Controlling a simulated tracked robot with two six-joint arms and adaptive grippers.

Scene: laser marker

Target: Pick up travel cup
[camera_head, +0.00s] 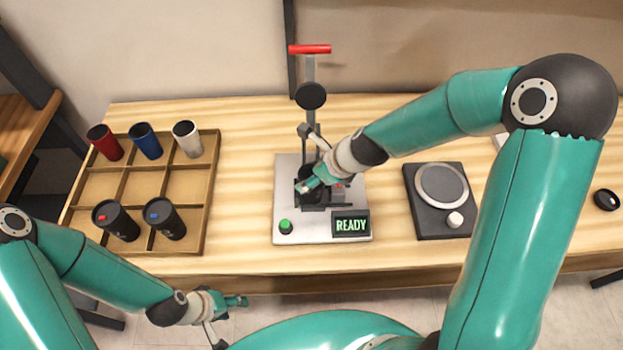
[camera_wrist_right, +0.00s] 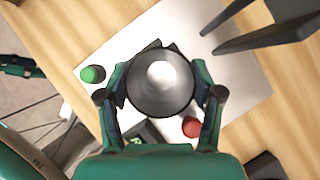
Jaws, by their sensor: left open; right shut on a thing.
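A dark travel cup (camera_wrist_right: 160,95) is seen from above in the right wrist view, with a pale highlight at the centre of its top. My right gripper (camera_wrist_right: 160,92) is shut on it, one finger on each side. In the head view my right gripper (camera_head: 312,184) is at the marking machine (camera_head: 283,205), low over its plate, and hides most of the cup. I cannot tell whether the cup touches the machine. My left gripper (camera_head: 238,301) is open and empty in front of the table edge, away from the cups.
A wooden tray (camera_head: 209,190) at left holds red (camera_head: 105,143), blue (camera_head: 146,141) and silver (camera_head: 187,140) cups, plus two black cups (camera_head: 117,221). The machine has a green button (camera_head: 285,227) and a READY display (camera_head: 351,225). A round-plate device (camera_head: 420,222) stands right; a black lid-like ring (camera_head: 606,200) lies far right.

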